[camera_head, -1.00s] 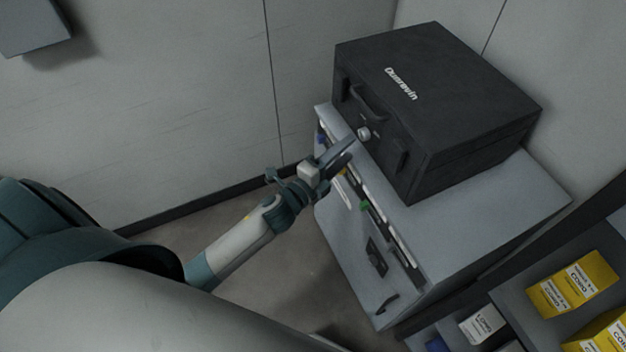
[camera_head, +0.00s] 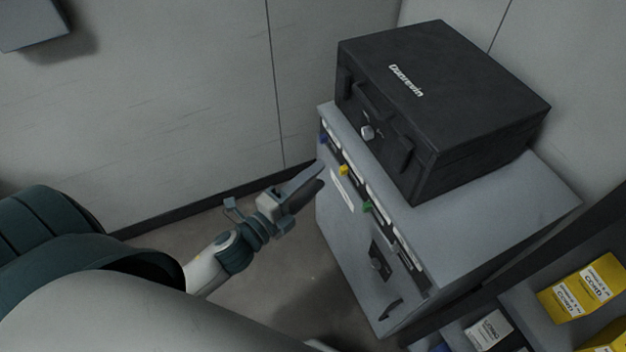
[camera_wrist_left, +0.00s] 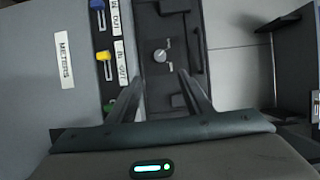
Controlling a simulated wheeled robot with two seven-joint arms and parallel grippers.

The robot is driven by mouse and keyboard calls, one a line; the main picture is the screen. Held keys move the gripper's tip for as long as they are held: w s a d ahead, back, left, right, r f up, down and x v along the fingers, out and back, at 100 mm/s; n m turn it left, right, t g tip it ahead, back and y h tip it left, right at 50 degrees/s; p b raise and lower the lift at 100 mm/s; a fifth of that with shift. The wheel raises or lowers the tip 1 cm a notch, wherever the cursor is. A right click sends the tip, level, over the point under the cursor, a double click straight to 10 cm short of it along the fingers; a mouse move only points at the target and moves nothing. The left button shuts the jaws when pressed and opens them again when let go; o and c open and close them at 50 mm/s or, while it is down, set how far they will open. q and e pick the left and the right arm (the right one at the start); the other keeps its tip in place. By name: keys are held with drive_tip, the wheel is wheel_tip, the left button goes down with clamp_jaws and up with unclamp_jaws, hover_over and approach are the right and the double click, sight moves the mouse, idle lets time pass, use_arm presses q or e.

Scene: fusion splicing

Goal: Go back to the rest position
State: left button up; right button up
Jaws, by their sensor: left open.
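My left gripper (camera_head: 306,187) is open and empty in the head view, held in the air left of the grey cabinet (camera_head: 348,262). Its two fingers also show in the left wrist view (camera_wrist_left: 160,88), apart, with nothing between them. Beyond them in that view are the cabinet's coloured connectors and the front of the black case with its round knob (camera_wrist_left: 161,56). In the head view the black case (camera_head: 470,85) sits shut on top of the cabinet. My right gripper does not show.
The cabinet front carries a blue, a yellow (camera_head: 344,170) and a green connector (camera_head: 367,207) beside white labels. A dark shelf with yellow boxes (camera_head: 582,288) and a white box (camera_head: 489,331) stands at lower right. Bare floor (camera_head: 290,285) lies between my left arm and the cabinet.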

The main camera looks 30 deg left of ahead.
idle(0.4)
use_arm(q)
drive_tip(key=s+a+f+n+g+y, duration=0.1)
drive_tip(key=s+f+n+g, duration=0.15)
drive_tip(key=f, duration=0.95)
drive_tip(key=s+a+f+n+g+y, duration=0.1)
drive_tip(key=s+a+f+n+g, duration=0.2)
drive_tip(key=f, duration=0.8)
drive_tip(key=s+f+n+g+y, duration=0.15)
drive_tip(key=f+n, duration=0.25)
drive_tip(key=f, duration=0.8)
drive_tip(key=s+d+f+n+g, duration=0.1)
drive_tip(key=s+f+n+g, duration=0.3)
drive_tip(key=s+f, duration=0.7)
drive_tip(key=s+d+f+n+g, duration=0.2)
drive_tip(key=s+f+n, duration=0.3)
drive_tip(key=s+f, duration=0.6)
drive_tip(key=s+g, duration=0.1)
drive_tip(key=s, duration=0.6)
drive_tip(key=shift+d+g+y, duration=0.2)
drive_tip(key=shift+g+y, duration=0.15)
drive_tip(key=shift+g, duration=0.05)
